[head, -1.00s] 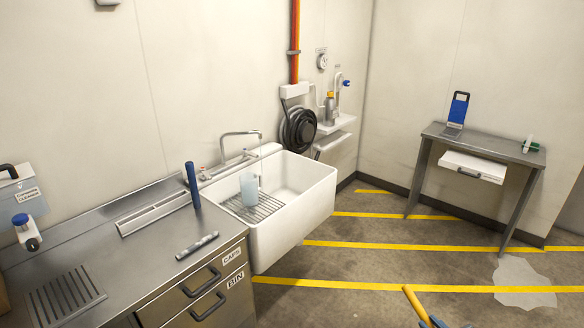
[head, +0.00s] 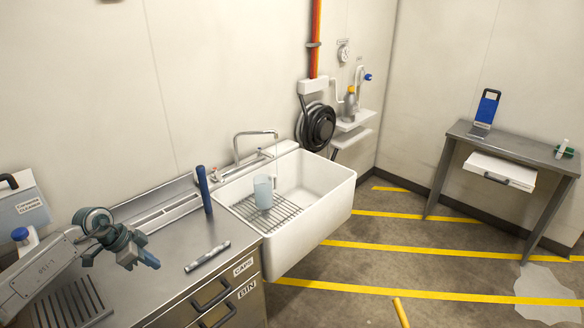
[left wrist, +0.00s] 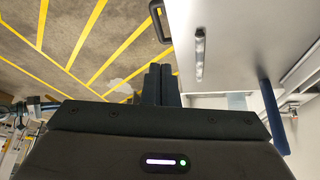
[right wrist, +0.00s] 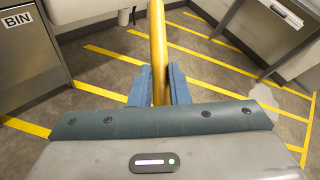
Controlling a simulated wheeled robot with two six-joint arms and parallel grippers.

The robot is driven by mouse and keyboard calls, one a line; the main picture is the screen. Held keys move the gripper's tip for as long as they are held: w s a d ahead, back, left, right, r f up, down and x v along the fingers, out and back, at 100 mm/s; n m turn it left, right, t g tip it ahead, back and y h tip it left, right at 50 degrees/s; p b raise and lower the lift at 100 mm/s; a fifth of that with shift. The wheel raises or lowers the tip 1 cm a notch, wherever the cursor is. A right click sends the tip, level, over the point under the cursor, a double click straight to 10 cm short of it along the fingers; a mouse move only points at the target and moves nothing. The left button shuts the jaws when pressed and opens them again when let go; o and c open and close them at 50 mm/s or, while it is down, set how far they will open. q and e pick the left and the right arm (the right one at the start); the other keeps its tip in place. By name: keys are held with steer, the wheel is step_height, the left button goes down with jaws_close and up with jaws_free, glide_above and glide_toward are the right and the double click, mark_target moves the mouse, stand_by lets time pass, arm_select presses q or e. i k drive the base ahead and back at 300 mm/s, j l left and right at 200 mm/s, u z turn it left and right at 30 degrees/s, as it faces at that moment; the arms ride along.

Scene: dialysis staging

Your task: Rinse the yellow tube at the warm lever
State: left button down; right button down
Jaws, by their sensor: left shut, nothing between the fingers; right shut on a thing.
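The yellow tube (head: 400,312) shows only its end at the bottom edge of the head view. In the right wrist view the yellow tube (right wrist: 158,50) stands between the blue fingers of my right gripper (right wrist: 154,84), which is shut on it over open floor. My left gripper (head: 146,258) is shut and empty above the steel counter; its fingers (left wrist: 157,84) touch each other in the left wrist view. The tap (head: 256,134) arches over the white sink (head: 318,215), with a thin stream below its spout. I cannot tell which lever is the warm one.
A pale blue cup (head: 263,192) stands on the sink's rack. A dark blue upright rod (head: 204,190) and a lying grey tube (head: 207,257) are on the counter. A side table (head: 520,146) stands at right. The striped floor between is clear.

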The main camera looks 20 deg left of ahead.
mark_target(214, 172)
steer(key=i+j, duration=0.25)
steer(key=i, duration=0.25)
steer(key=i+j, duration=0.25)
steer(key=i, duration=0.25)
steer(key=i+j, duration=0.25)
steer(key=i, duration=0.25)
